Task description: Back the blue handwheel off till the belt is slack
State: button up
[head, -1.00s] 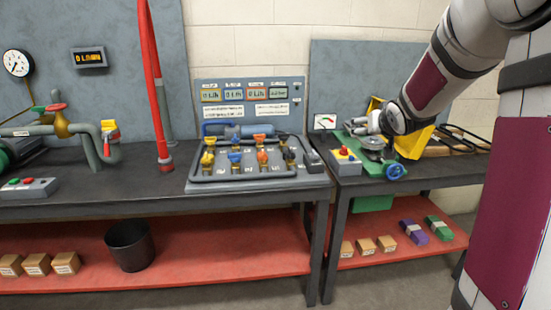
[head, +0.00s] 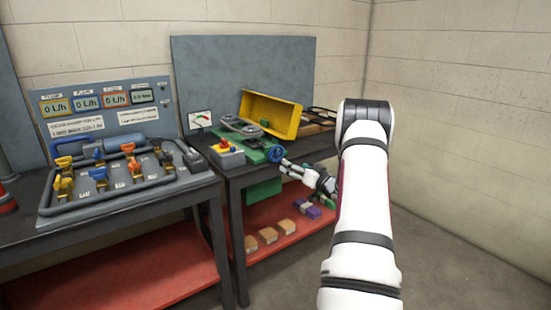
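The blue handwheel (head: 275,154) sits at the front right end of a green machine base (head: 247,148) on the right bench. Grey pulleys (head: 240,126) show on top of the base; the belt itself is too small to make out. My gripper (head: 285,166) is just right of and slightly below the handwheel, in front of the bench edge, with its fingers pointing left toward it. The fingertips look parted with nothing between them. I cannot tell whether they touch the wheel.
A yellow open guard (head: 271,117) stands behind the pulleys. A control box (head: 226,154) with a red button is left of the base. A gauge card (head: 201,119) stands behind. The valve panel (head: 110,185) fills the left bench. Floor at right is clear.

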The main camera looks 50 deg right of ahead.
aim_at(277, 156)
jog(key=b+x, duration=0.2)
jog(key=x, duration=1)
jog(key=shift+w+d, duration=0.1)
jog(key=shift+w, duration=0.25)
jog(key=c, duration=1.2)
